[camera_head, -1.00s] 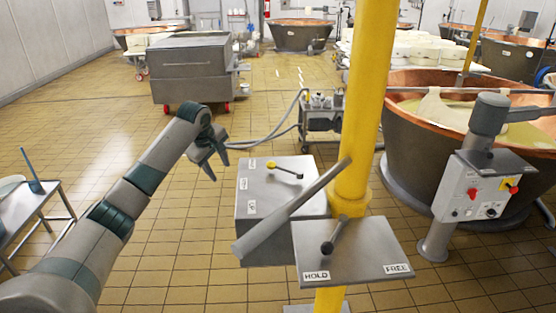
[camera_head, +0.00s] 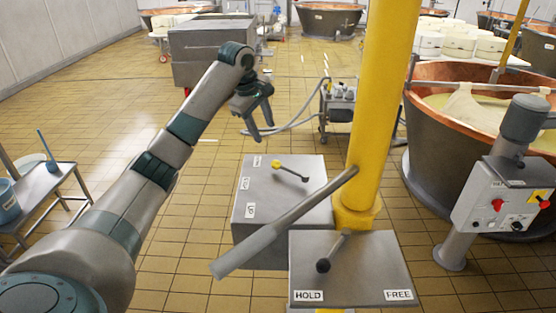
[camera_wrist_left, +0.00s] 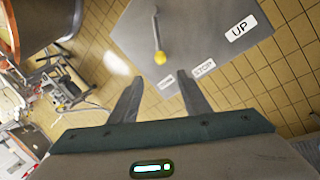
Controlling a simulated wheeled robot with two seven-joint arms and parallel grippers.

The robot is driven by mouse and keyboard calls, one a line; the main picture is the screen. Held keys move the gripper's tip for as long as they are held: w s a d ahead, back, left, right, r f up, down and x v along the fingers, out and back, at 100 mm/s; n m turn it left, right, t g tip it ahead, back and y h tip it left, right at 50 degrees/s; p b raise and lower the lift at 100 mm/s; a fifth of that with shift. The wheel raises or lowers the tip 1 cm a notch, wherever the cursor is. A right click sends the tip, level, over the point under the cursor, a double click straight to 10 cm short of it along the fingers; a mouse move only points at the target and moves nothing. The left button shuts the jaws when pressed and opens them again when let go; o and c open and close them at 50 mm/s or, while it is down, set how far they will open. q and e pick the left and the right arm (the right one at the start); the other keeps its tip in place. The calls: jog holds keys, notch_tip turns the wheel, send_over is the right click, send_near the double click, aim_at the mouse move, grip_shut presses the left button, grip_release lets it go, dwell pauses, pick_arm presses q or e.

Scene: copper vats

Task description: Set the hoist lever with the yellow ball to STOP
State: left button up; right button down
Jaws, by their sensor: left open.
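The hoist lever (camera_head: 293,172) is a thin dark rod with a yellow ball (camera_head: 277,164) on its end, on top of a grey box (camera_head: 313,198). In the left wrist view the yellow ball (camera_wrist_left: 160,58) points at a small, hard-to-read label (camera_wrist_left: 166,82). The STOP label (camera_wrist_left: 203,68) lies to the right of that, and the UP label (camera_wrist_left: 241,27) farther right. My left gripper (camera_head: 264,133) is open and empty, above and beyond the box's far edge. In the left wrist view its fingertips (camera_wrist_left: 158,77) lie just below the ball, apart from it. My right gripper is not in view.
A yellow post (camera_head: 380,110) stands right of the box. A slanted grey bar (camera_head: 285,222) crosses in front of it. A nearer panel (camera_head: 360,270) carries a black-knobbed lever and HOLD and FREE labels. A copper vat (camera_head: 440,140) stands at right.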

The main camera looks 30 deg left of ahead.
pick_arm(q)
jog(key=p, duration=0.5)
send_near(276, 162)
jog(key=x, duration=0.7)
jog(key=shift+w+f, duration=0.1)
jog(key=shift+f, duration=0.15)
jog(key=shift+x, duration=0.85)
jog(key=shift+c, duration=0.5)
grip_shut()
